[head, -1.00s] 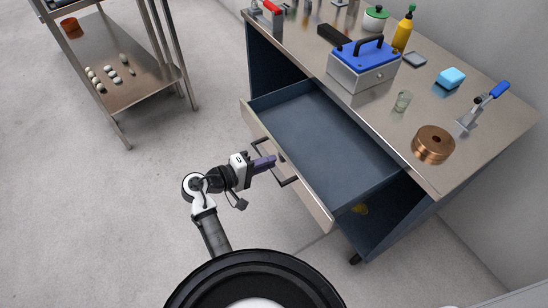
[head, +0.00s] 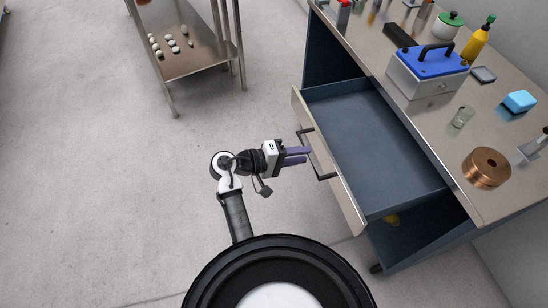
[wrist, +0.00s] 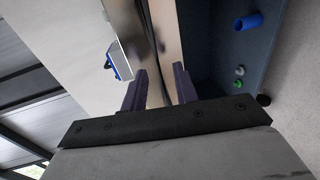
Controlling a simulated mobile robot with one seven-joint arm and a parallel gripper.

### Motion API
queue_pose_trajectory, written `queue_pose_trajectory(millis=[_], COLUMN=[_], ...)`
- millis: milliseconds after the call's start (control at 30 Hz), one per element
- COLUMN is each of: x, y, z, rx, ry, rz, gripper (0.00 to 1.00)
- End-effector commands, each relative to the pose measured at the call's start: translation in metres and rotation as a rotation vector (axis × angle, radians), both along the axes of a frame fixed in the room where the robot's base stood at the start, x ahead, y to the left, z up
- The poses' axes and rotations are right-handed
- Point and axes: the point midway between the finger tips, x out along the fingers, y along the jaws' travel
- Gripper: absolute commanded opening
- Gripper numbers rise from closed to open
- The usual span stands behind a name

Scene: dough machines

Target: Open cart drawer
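The cart drawer (head: 365,145) is pulled well out of the dark blue cart, and its empty blue interior shows in the head view. Its dark bar handle (head: 320,167) is on the pale front panel. My gripper (head: 304,155) is in front of the handle, its two purple fingers apart with nothing held. The fingertips are close to the handle bar; whether they touch it is unclear. In the wrist view my gripper (wrist: 160,80) also shows its fingers spread, with a dark bar beyond and between them.
The steel cart top (head: 440,125) carries a blue-lidded toolbox (head: 428,72), a glass (head: 462,117), a copper-coloured ring (head: 487,167) and a blue block (head: 519,101). A steel rack (head: 210,55) stands at the upper left. The floor on the left is clear.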

Motion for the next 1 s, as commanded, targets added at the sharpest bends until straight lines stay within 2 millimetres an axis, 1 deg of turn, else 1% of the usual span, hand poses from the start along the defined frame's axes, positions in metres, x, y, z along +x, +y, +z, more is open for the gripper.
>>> queue_pose_trajectory(millis=[33,200,300,433,533,633,1000], x=[-0.003,-0.016,-0.023,-0.031,-0.034,-0.037,-0.037], y=[0.012,0.05,0.069,0.088,0.097,0.102,0.102], z=[0.0,0.008,0.013,0.018,0.02,0.021,0.022], rx=[-0.001,-0.001,0.0,0.0,-0.001,-0.001,-0.001], ry=[-0.003,-0.004,-0.003,-0.002,-0.001,-0.001,0.0], rz=[0.006,0.006,0.005,0.004,0.003,0.0,0.0], gripper=[0.29,0.29,0.29,0.29,0.29,0.29,0.29])
